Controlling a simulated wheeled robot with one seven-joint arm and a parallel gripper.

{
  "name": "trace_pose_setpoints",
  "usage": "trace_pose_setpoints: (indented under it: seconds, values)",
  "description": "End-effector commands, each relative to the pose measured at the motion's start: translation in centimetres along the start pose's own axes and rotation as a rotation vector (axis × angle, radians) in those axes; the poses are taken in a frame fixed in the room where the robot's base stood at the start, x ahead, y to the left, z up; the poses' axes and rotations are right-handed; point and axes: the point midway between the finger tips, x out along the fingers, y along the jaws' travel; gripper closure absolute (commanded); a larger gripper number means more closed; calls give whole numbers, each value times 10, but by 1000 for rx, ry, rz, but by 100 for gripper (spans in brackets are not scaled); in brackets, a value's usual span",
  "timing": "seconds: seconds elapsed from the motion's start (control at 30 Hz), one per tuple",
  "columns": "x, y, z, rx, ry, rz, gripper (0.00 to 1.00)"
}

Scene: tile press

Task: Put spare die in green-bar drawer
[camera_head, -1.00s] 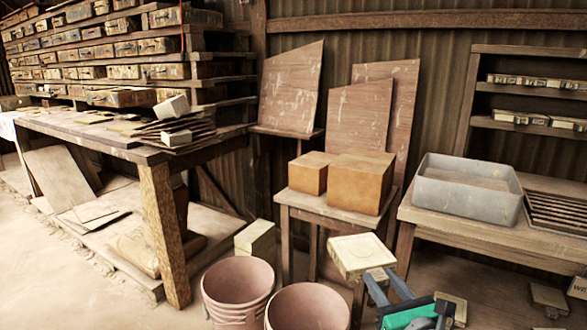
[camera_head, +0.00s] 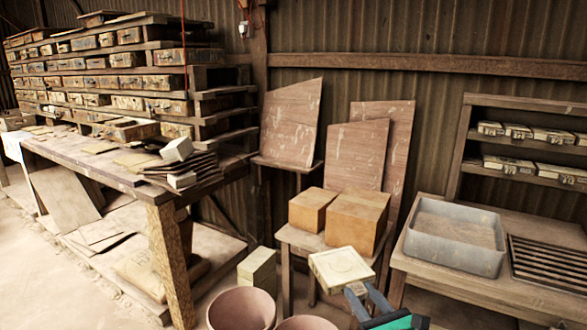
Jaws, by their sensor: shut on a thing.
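My gripper (camera_head: 364,292) is at the bottom, right of centre, with its grey-blue fingers shut on a pale cream square block, which I take to be the spare die (camera_head: 341,266). The die is held up in front of the small wooden stand, its flat face turned upward. Part of its near right corner is hidden by the fingers. Rows of worn wooden drawers (camera_head: 128,88) with small metal fittings fill the rack at the far left, well away from my gripper. I cannot make out a green bar on any drawer from here.
A long workbench (camera_head: 120,180) stands before the rack, with loose plates and white blocks on it. Clay-coloured buckets (camera_head: 240,308) stand on the floor. Brown blocks (camera_head: 357,220) sit on the stand. A grey tub (camera_head: 455,237) is on the right bench. Open floor lies lower left.

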Motion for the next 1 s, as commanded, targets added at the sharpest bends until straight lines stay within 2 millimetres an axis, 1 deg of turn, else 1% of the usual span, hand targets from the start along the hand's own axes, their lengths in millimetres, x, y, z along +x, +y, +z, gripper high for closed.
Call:
trace_pose_setpoints:
  seconds: [0.03, 0.2, 0.3, 0.4, 0.9, 1.0]
  values:
    - [2, -1, 31, 6, 0, -1, 100]
    - [5, -2, 62, 6, 1, -10, 100]
    - [6, -2, 73, 6, 3, -16, 100]
    - [6, -2, 76, 5, 5, -21, 100]
    - [6, -3, 73, 5, 5, -25, 100]
    - [1, -9, 80, -1, 4, -52, 100]
